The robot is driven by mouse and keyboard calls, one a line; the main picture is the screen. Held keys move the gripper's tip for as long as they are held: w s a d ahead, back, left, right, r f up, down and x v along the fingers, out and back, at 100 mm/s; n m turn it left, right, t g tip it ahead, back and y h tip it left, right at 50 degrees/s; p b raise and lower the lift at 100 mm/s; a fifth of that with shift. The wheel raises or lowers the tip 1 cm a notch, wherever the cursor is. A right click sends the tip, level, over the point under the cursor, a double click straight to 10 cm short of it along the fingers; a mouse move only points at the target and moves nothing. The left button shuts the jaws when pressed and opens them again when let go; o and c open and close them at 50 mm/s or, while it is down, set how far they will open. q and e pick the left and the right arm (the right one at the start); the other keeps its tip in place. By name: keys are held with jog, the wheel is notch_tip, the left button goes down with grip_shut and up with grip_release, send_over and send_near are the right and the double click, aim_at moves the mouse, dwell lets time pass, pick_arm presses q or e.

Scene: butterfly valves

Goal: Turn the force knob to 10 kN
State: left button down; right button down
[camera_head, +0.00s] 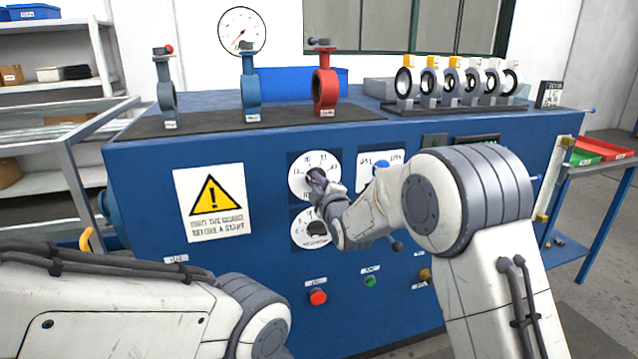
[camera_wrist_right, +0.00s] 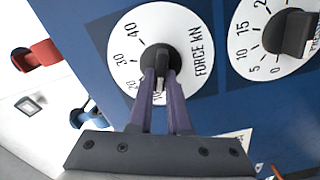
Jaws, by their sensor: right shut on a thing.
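The force dial is a round white plate (camera_head: 298,181) on the blue machine front; the wrist view shows its "FORCE kN" lettering (camera_wrist_right: 185,30) and marks from 10 to 40. Its black force knob (camera_wrist_right: 157,56) sits in the middle. My right gripper (camera_wrist_right: 160,78) is shut on the knob's raised grip, one purple finger on each side. The grip lies roughly toward the 10 mark, partly hidden by the fingers, so the exact reading cannot be told. In the head view the right gripper (camera_head: 318,183) covers the knob. My left arm shows at lower left, its gripper out of view.
A second dial with a black knob (camera_wrist_right: 289,34) sits close to the force dial. Below are a red button (camera_head: 318,297) and a green button (camera_head: 370,281). Valves, including a red one (camera_head: 325,88), stand on top of the blue machine (camera_head: 140,200).

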jog(key=shift+w+d, duration=0.1)
jog(key=c, duration=0.9)
grip_release()
jog(key=shift+o, duration=0.2)
jog(key=v, duration=1)
jog(key=shift+s+b, duration=0.25)
jog(key=shift+b, duration=0.1)
